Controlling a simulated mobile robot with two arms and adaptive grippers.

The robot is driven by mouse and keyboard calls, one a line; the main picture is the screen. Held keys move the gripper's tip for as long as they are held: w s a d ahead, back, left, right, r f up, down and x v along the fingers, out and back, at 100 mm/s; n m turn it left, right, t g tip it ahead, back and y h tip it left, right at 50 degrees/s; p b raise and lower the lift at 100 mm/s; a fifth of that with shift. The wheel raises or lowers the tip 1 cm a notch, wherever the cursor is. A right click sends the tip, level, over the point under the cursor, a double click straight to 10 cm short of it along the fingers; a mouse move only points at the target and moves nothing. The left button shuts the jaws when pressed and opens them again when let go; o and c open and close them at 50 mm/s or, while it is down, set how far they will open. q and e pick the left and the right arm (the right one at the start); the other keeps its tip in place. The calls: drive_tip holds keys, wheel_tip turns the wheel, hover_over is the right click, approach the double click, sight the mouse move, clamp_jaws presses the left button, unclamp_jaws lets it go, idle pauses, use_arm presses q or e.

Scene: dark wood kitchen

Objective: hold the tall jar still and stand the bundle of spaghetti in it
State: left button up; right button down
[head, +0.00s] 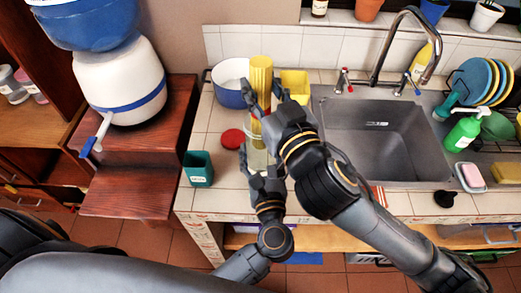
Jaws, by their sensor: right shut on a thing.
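The yellow spaghetti bundle (261,72) stands nearly upright over the counter. My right gripper (262,103) is shut on it around its middle. The tall jar (258,160) is clear glass and stands below the bundle, partly hidden by my grippers. The bundle's lower end overlaps the jar's upper part; I cannot tell whether it is inside the mouth. My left gripper (262,162) is low at the jar, with its fingers apart on either side of the glass. I cannot tell whether those fingers press on it.
A red lid (232,138) lies left of the jar. A teal container (198,168) stands at the counter's left front. A white and blue pot (230,82) and a yellow container (295,84) stand behind. The sink (375,135) is to the right.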

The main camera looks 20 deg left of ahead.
drive_tip(key=shift+f, duration=2)
drive_tip(key=c, duration=0.8)
unclamp_jaws()
drive_tip(key=shift+c, duration=0.2)
approach(261, 105)
drive_tip(key=shift+d+f, duration=0.45)
drive_tip(key=shift+f, duration=0.3)
use_arm(q)
drive_tip(key=o, duration=1.3)
drive_tip(key=shift+s, duration=0.1)
